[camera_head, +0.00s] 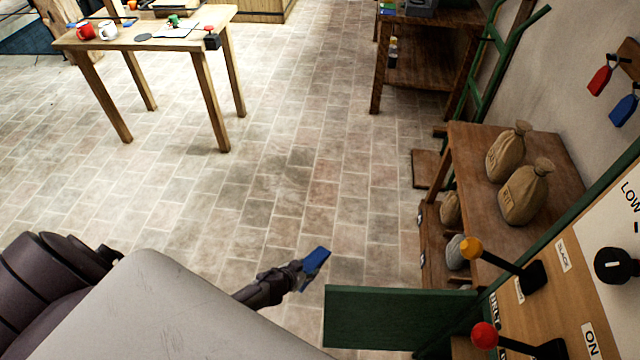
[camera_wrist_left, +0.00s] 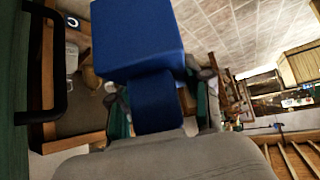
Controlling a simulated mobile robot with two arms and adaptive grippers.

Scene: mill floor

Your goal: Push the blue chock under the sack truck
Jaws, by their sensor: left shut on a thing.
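The blue chock (camera_head: 316,262) is in my left gripper (camera_head: 298,274), above the tiled floor at the lower middle of the head view. In the left wrist view the chock (camera_wrist_left: 138,38) is a large blue block with a narrower blue part, and the fingers of my left gripper (camera_wrist_left: 160,92) close on that part from both sides. A green tubular frame, which looks like the sack truck (camera_head: 486,65), leans by the right wall at the back, well beyond the chock. Its lower end is hidden behind the bench. My right gripper is not in view.
A green panel (camera_head: 400,318) stands just right of my gripper. A wooden bench (camera_head: 470,150) with grain sacks (camera_head: 525,192) and a control board with levers (camera_head: 500,258) line the right side. A table (camera_head: 135,42) stands back left. The middle floor is clear.

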